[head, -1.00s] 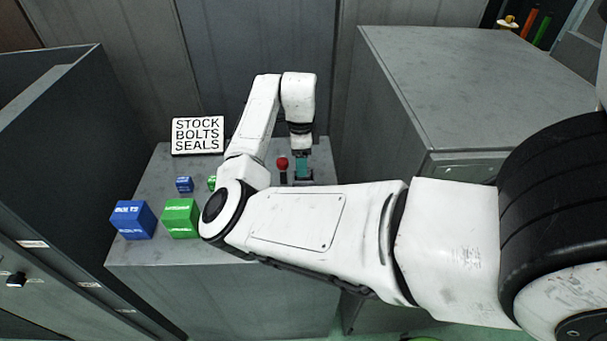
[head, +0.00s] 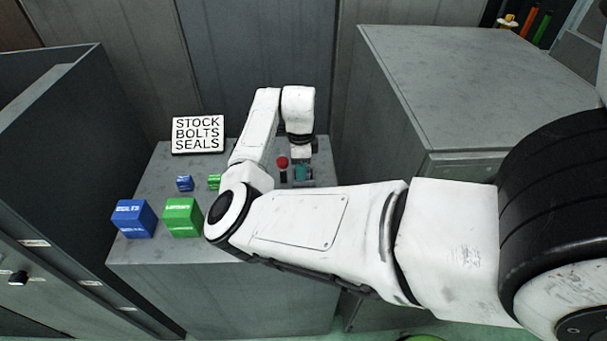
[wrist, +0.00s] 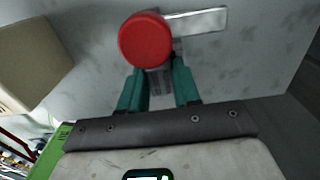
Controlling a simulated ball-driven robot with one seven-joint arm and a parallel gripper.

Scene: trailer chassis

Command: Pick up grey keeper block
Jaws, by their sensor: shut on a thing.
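My gripper (head: 303,173) points down over the right part of the grey cabinet top, its teal fingers beside a red-topped knob. In the wrist view my gripper (wrist: 160,76) has its two teal fingers on either side of a small grey block (wrist: 158,82), which I take to be the keeper block. The fingers are shut on it, and they partly hide it. In the head view the block is too small and covered to make out clearly.
The red knob (wrist: 145,40) stands very close to the fingertips, with a pale metal plate (wrist: 203,22) beside it. A sign (head: 198,134), blue boxes (head: 133,218) and green boxes (head: 182,217) stand on the cabinet top (head: 190,262). A taller cabinet (head: 480,85) is at right.

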